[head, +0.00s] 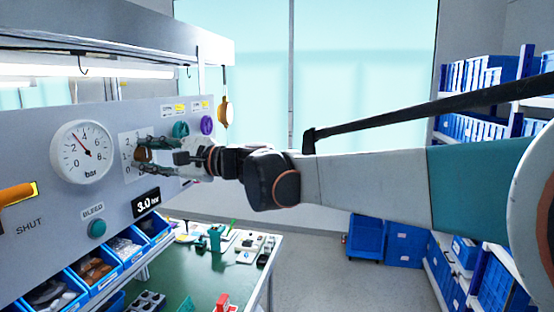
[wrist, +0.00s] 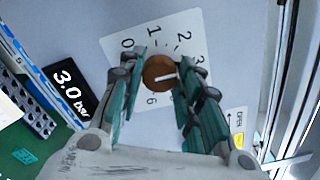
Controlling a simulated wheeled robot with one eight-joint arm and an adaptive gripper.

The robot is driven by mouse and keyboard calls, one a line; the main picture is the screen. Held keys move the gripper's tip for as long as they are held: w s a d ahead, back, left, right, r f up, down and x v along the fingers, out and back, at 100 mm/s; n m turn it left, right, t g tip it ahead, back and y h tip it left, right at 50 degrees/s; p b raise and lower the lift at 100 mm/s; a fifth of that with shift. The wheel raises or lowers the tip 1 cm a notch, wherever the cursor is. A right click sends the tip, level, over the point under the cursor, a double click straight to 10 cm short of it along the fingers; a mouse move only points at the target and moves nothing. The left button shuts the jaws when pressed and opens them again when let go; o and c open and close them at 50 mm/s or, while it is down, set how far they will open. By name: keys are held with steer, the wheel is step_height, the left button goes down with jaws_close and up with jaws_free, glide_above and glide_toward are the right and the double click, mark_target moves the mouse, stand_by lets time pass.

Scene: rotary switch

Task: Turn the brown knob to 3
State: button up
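The brown knob (wrist: 158,72) sits on a white dial plate (wrist: 112,45) with black numbers. Its white mark points right in the wrist view, roughly towards the side of the 3; the right finger hides part of that side, so the exact number cannot be told. My gripper (wrist: 163,70) has its green fingers on either side of the knob, apart, with narrow gaps showing. In the head view the knob (head: 143,155) shows between the fingers of my gripper (head: 150,155). A display (head: 146,203) reads 3.0 bar, also in the wrist view (wrist: 70,88).
A round bar gauge (head: 82,152) is left of the dial, its needle between 2 and 4. Green (head: 180,129) and purple (head: 207,125) knobs sit above right. A bleed button (head: 97,228) is below. Blue bins (head: 130,262) and a green bench (head: 190,285) lie lower.

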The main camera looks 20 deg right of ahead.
steer(key=o, duration=0.4)
steer(key=shift+s+d, duration=0.1)
steer(key=v, duration=0.7)
steer(key=shift+s+d, duration=0.15)
steer(key=shift+d, duration=0.05)
steer(key=s+f+n+g+h+b, duration=0.15)
steer(key=s+f+b, duration=0.25)
steer(key=f, duration=0.4)
steer(key=s+f+n+g+h+b, duration=0.1)
steer(key=s+f+n+h+b, duration=0.2)
steer(key=f, duration=0.5)
steer(key=s+d+f+n+h+b, duration=0.3)
steer(key=s+f+b, duration=0.3)
steer(key=f, duration=0.8)
steer(key=s+d+f+n+g+h+b, duration=0.1)
steer(key=s+d+f+n+h+b, duration=0.2)
steer(key=f, duration=1.1)
steer(key=s+d+f+n+h+b, duration=0.3)
steer(key=s+d+f+b, duration=0.4)
steer(key=s+f+b, duration=0.3)
steer(key=shift+s+d+f+h+b, duration=0.15)
steer(key=shift+f+b, duration=0.35)
steer(key=shift+f, duration=0.5)
steer(key=shift+w+d+f+h+b, duration=0.15)
steer(key=shift+f+b, duration=0.35)
steer(key=shift+f, duration=0.5)
